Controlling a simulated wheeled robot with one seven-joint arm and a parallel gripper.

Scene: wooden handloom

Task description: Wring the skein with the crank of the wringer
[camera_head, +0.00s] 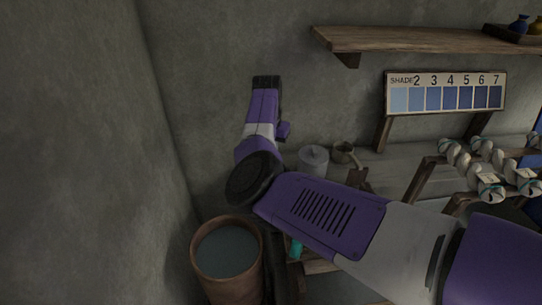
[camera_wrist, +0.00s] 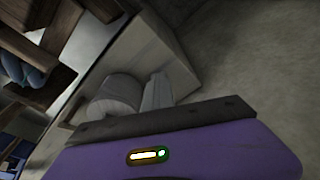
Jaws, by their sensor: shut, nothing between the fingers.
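In the head view my arm crosses the lower middle, and I cannot make out its fingertips there. In the wrist view the dark front edge of my gripper (camera_wrist: 165,122) shows above its purple body; it is shut and empty. Pale twisted skeins (camera_head: 478,170) with teal ties lie on a wooden rack (camera_head: 423,180) at the right, well apart from my arm. A small teal piece (camera_head: 296,249) shows beneath my arm by a wooden frame (camera_head: 318,266); it may be the crank's grip. Most of that frame is hidden, and I cannot clearly identify the wringer.
A wooden tub (camera_head: 197,268) of grey-blue liquid stands at lower left. A shade chart (camera_head: 445,92) stands below a wall shelf (camera_head: 420,39). A wall (camera_head: 80,150) bounds the left.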

